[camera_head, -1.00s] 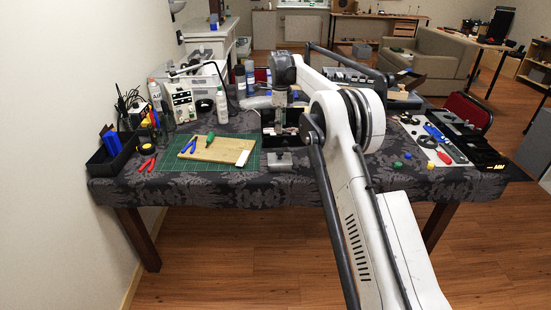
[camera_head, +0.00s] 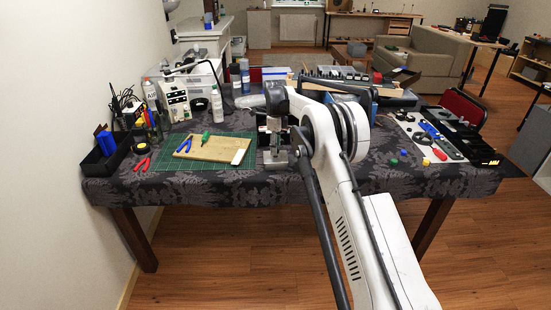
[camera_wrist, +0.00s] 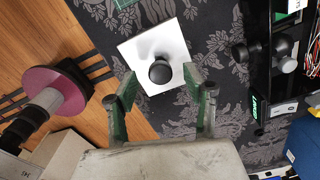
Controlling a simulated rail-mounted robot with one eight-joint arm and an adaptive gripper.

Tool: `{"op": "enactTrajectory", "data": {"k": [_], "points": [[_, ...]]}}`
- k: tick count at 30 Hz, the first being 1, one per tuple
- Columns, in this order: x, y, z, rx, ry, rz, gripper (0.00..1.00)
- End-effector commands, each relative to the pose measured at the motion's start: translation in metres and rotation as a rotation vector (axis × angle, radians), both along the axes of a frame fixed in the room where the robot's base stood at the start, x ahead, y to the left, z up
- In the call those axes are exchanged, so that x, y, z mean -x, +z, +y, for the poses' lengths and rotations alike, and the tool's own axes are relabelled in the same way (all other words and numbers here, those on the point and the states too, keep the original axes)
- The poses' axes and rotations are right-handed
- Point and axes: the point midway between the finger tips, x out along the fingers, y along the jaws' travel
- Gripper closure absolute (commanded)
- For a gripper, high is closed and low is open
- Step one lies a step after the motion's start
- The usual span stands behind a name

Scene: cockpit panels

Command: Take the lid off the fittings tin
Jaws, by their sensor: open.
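The fittings tin (camera_head: 274,163) is a small silver-grey box near the front edge of the cloth-covered table, mostly behind my gripper in the head view. In the wrist view its square, pale metal lid (camera_wrist: 143,47) shows from above with a round black knob (camera_wrist: 160,71) in the middle. The lid is on the tin. My gripper (camera_wrist: 160,83) is open, with its green-padded fingers spread to either side of the knob and pointing at the lid. In the head view my gripper (camera_head: 275,147) is just above the tin. I cannot tell whether it touches the lid.
A green cutting mat (camera_head: 171,157) with a wooden board (camera_head: 212,150) lies left of the tin. A black open tray (camera_wrist: 262,75) with dark parts stands close by behind it. Small coloured caps (camera_head: 404,153) lie to the right.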

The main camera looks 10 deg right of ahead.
Motion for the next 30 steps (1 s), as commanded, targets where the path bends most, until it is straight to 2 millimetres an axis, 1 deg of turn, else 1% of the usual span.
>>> {"op": "enactTrajectory", "data": {"k": [1,3,6,12,13,23,24,30], "points": [[-0.001,-0.009,0.000,0.000,0.000,0.000,0.53],[-0.001,-0.018,0.000,0.000,0.000,0.000,0.53],[0.000,-0.027,0.000,0.000,0.000,0.000,0.53],[0.000,-0.028,0.000,0.000,0.000,0.000,0.53],[0.000,-0.027,0.000,0.000,0.000,0.000,0.54],[0.000,-0.027,0.000,0.000,0.000,0.000,0.98],[0.000,-0.027,0.000,0.000,0.000,0.000,1.00],[0.000,-0.027,0.000,0.000,0.000,0.000,1.00]]}}
